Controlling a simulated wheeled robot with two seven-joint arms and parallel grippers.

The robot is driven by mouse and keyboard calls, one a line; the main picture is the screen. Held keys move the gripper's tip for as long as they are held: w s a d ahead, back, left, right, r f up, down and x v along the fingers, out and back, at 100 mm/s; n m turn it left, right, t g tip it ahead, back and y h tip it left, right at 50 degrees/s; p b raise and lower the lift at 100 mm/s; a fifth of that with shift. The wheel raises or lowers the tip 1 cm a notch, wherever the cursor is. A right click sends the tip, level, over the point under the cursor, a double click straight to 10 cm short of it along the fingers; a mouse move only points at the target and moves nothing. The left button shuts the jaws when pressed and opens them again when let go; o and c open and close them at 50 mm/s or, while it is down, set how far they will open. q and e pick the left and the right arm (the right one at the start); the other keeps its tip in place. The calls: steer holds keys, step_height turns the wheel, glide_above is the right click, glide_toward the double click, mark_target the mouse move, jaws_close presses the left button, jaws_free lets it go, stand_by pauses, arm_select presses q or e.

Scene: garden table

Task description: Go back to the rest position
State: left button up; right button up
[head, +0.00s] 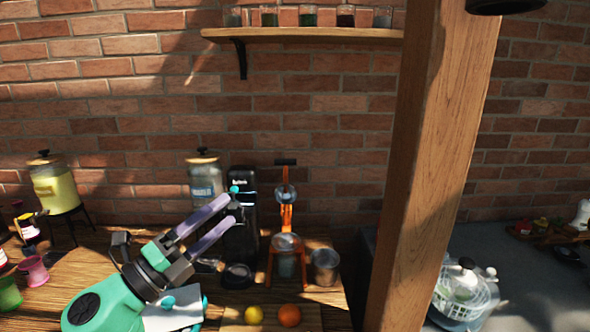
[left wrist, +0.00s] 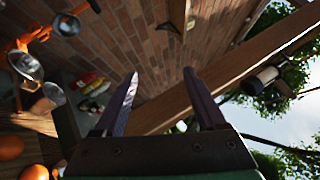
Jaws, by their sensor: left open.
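My left gripper (head: 217,226) is raised over the left part of the wooden table (head: 115,288), its purple fingers apart and pointing up and to the right. Nothing is between the fingers. In the left wrist view the open fingers (left wrist: 163,100) point toward the brick wall and a wooden beam. My right gripper is not in view.
A wooden post (head: 428,150) stands right of the table. An orange juicer (head: 285,240), a metal cup (head: 325,266), a lemon (head: 254,315) and an orange (head: 290,315) are near the gripper. Drink dispensers (head: 55,188) stand behind. A shelf (head: 310,34) hangs above.

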arm_select(q)
steer(key=w+a+f+n+t+y, duration=0.25)
steer(key=a+f+n+y, duration=0.7)
steer(key=n+y, duration=0.55)
steer(key=s+a+f+n+g+y, duration=0.1)
steer(key=s+a+f+n+g, duration=0.15)
steer(key=f+n, duration=0.35)
steer(key=s+a+f+n+g+y, duration=0.1)
steer(key=s+a+f+n+g, duration=0.15)
steer(key=f, duration=0.45)
steer(key=s+d+f+n+g+h, duration=0.1)
steer(key=s+d+f+n+g, duration=0.15)
steer(key=s+f+g, duration=0.45)
steer(key=s+d+f+n+g+h, duration=0.2)
steer(key=s+d+f+g, duration=0.1)
steer(key=s+f, duration=0.75)
steer(key=s+f+g+b, duration=0.1)
steer(key=s+f+b, duration=0.15)
steer(key=f, duration=1.25)
steer(key=s+f+g+b, duration=0.1)
steer(key=f+b, duration=0.3)
steer(key=f, duration=1)
steer(key=s+a+f+b, duration=0.1)
steer(key=s+f, duration=0.7)
steer(key=s+a+f+b, duration=0.2)
steer(key=s+f, duration=0.5)
steer(key=f, duration=0.1)
steer(key=shift+s+a+f+g+y, duration=0.3)
steer(key=shift+s+f+g, duration=0.05)
